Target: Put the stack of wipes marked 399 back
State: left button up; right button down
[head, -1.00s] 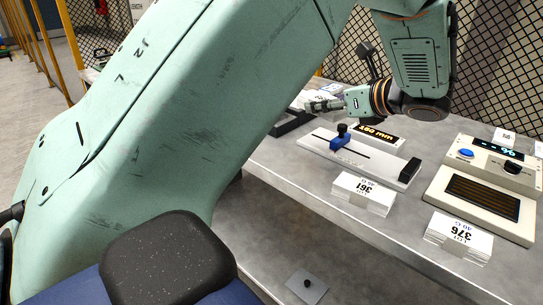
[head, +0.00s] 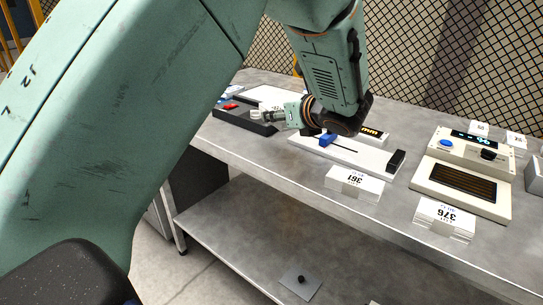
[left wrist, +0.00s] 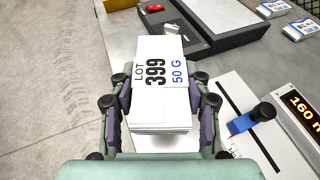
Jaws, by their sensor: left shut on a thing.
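The stack of wipes marked 399 (left wrist: 160,65) is white, with "LOT 399 50 G" facing the left wrist camera. My left gripper (left wrist: 160,108) is shut on it, with a finger on each side. In the head view my left gripper (head: 283,117) is over the far left part of the bench, close to a dark tray (head: 245,122). The stack is small and partly hidden there. In the left wrist view the stack is beside the dark tray (left wrist: 212,42). I cannot tell whether it touches the bench. My right gripper is not in view.
A white slide gauge (head: 370,158) with a blue slider (head: 327,139) stands beside my gripper. Stacks marked 361 (head: 354,184) and 376 (head: 444,220) lie nearer the front edge. A lower shelf (head: 250,240) holds a small plate (head: 300,283).

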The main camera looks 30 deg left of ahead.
pick_arm(q)
jog(key=b, duration=0.1)
send_over(283, 158)
notch_tip(283, 158, down, 5)
jog(key=shift+f, duration=0.1)
jog(key=shift+d+f, duration=0.2)
jog(key=shift+f, duration=0.05)
jog(key=f, duration=0.1)
jog(key=f+b, duration=0.1)
jog(key=f, duration=0.1)
jog(key=shift+s+a+f, duration=0.15)
jog(key=shift+a+f, duration=0.05)
jog(key=shift+a, duration=0.1)
jog(key=shift+f, duration=0.35)
jog(key=shift+d, duration=0.15)
